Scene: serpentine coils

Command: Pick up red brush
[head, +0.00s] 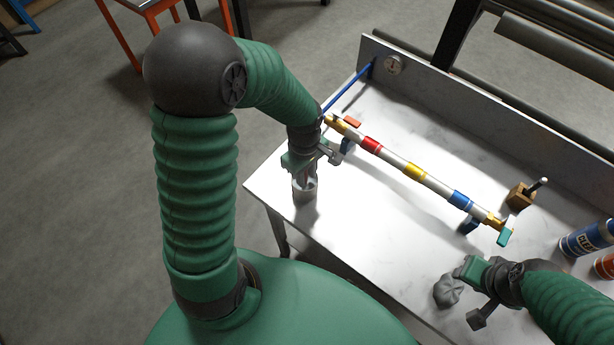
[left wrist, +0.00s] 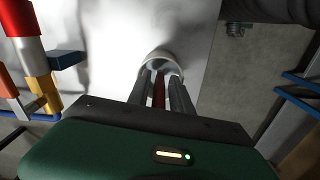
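A red brush (left wrist: 159,90) stands in a pale round cup (left wrist: 172,58); its red handle shows as a narrow upright strip between the two grey fingers of my left gripper (left wrist: 160,84). The fingers lie close on either side of the handle; whether they press on it I cannot tell. In the head view, my left gripper (head: 305,174) points down over the cup (head: 304,191) near the table's left corner, and the brush is mostly hidden.
A pipe (head: 395,159) with red, yellow and blue bands runs across the white table (head: 375,255), right of my left gripper. A blue rod (head: 347,88) is behind. A wooden block (head: 520,196) and cans (head: 585,238) stand right. The table's middle front is clear.

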